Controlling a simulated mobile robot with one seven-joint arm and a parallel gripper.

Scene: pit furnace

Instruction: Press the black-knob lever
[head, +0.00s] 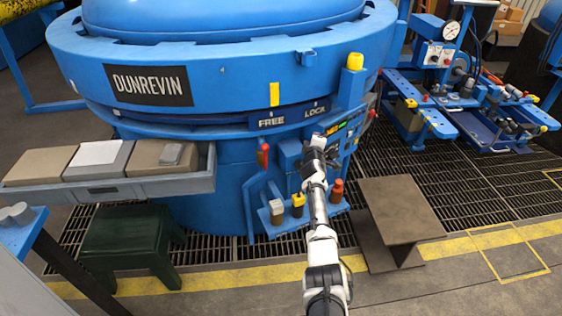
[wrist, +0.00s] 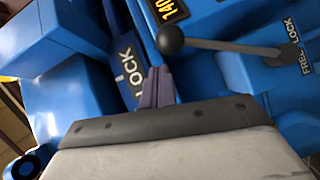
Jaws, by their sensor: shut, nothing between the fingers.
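The black-knob lever (wrist: 171,40) shows in the wrist view at the upper middle. Its round black knob is at the left end of a grey rod, which runs right to a pivot beside a plate marked FREE and LOCK. My gripper (wrist: 152,88) is shut and empty, its dark fingers below and left of the knob, with a visible gap in the picture. In the head view my gripper (head: 320,140) is in front of the blue furnace's control panel (head: 345,128); I cannot make out the black knob there, where my arm covers part of the panel.
The furnace carries a DUNREVIN sign (head: 148,86). A red-handled lever (head: 264,157) is left of my arm. Grey, yellow (head: 298,200) and orange (head: 337,188) knobs stand on a low blue shelf. A tray of boxes (head: 130,187) is left; a brown steel beam (head: 400,212) is right.

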